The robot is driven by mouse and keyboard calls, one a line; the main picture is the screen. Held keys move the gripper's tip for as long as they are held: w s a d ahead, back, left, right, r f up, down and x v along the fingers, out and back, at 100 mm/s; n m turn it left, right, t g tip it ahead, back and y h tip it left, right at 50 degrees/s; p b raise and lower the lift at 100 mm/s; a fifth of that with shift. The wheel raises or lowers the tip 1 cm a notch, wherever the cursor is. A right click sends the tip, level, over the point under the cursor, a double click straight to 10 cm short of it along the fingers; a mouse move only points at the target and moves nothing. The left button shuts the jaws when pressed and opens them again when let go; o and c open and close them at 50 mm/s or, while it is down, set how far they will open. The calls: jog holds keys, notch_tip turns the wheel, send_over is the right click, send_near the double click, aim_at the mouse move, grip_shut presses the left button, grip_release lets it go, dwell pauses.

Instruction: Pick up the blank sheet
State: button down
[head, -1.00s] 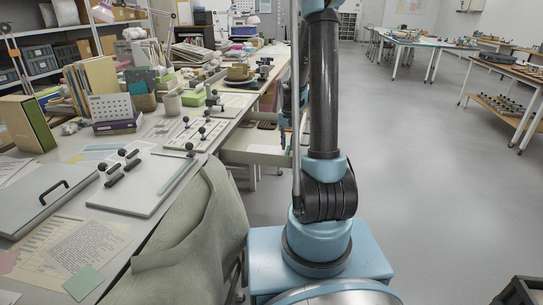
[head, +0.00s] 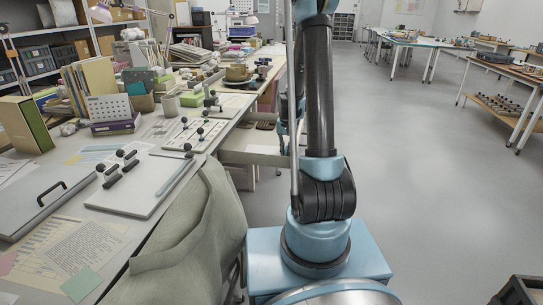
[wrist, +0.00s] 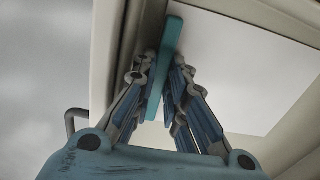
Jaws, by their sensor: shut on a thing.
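In the wrist view my gripper (wrist: 166,75) has its fingers closed on both sides of a thin flat teal piece (wrist: 173,42). The piece is seen nearly edge-on and runs up past the fingertips. I cannot tell from its edge whether it is the blank sheet. A pale, plain flat surface (wrist: 240,75) lies to the right, inside a cream-rimmed open drawer (wrist: 103,50). In the head view the open drawer (head: 250,158) juts from the bench, and my arm hides much of it and the gripper.
The bench on the left holds a white board with black knobs (head: 140,190), a grey lidded case (head: 42,205) and printed papers (head: 75,248). The floor (head: 420,190) to the right is clear.

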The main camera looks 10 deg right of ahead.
jog(key=shift+r, duration=0.1)
notch_tip(320, 180, up, 10)
dwell(0.6)
dwell(0.5)
notch_tip(320, 180, up, 7)
dwell(1.4)
dwell(0.4)
jog(key=shift+f, duration=0.2)
dwell(1.1)
